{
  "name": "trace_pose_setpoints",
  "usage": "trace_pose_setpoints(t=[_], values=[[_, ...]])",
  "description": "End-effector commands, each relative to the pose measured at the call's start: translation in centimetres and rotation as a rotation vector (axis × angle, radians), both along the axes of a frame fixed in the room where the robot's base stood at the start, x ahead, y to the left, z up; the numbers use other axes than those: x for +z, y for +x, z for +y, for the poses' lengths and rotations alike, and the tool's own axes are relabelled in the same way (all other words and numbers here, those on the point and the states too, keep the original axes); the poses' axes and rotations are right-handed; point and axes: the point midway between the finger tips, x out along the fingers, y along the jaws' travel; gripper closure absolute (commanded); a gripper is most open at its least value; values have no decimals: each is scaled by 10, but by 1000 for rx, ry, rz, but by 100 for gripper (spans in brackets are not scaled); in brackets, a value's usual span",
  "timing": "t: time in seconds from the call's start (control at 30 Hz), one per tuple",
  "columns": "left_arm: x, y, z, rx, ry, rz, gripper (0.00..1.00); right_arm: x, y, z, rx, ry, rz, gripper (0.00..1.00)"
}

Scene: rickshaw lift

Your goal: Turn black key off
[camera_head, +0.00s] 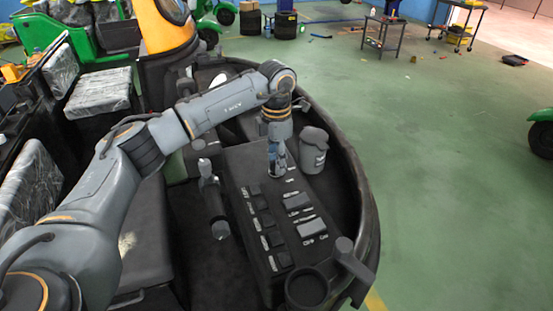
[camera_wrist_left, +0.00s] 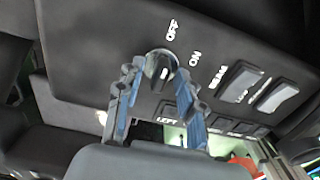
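The black key (camera_wrist_left: 161,70) is a round knob on the dark control panel (camera_wrist_left: 95,60), seen in the left wrist view. The labels OFF and ON stand beside it. A light mark shows on the knob, but I cannot tell clearly which label it lines up with. My left gripper (camera_head: 278,160) reaches down to the far end of the panel in the head view and hides the key there. In the left wrist view its two blue fingers (camera_wrist_left: 158,78) are apart, one on each side of the key, with no clear contact. My right gripper is not in view.
Several rocker switches (camera_head: 296,201) lie on the panel nearer me. A grey cup-like container (camera_head: 313,150) stands just right of my left gripper. A lever (camera_head: 213,200) is left of the panel, and a cup holder (camera_head: 307,288) is at its near end.

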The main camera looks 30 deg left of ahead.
Motion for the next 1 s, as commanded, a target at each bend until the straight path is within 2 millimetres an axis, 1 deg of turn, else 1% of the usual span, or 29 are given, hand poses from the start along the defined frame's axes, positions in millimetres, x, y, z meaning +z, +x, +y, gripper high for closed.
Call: trace_pose_setpoints(t=[0.23, 0.37, 0.47, 0.7, 0.8, 0.9, 1.0], values=[[0, 0, 0, -2, 0, 1, 62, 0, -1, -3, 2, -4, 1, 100], [12, 0, 0, -2, 0, 0, 62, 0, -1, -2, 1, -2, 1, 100], [29, 0, -1, -2, -1, -2, 62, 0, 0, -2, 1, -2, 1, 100], [81, 0, 0, -1, -1, -2, 62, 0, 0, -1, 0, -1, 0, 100], [98, 0, 0, -1, 0, -1, 62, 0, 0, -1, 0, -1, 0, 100], [110, 0, 0, -1, -1, -1, 62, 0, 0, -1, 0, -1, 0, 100], [117, 0, 0, -1, 1, 1, 62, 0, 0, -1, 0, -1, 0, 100]])
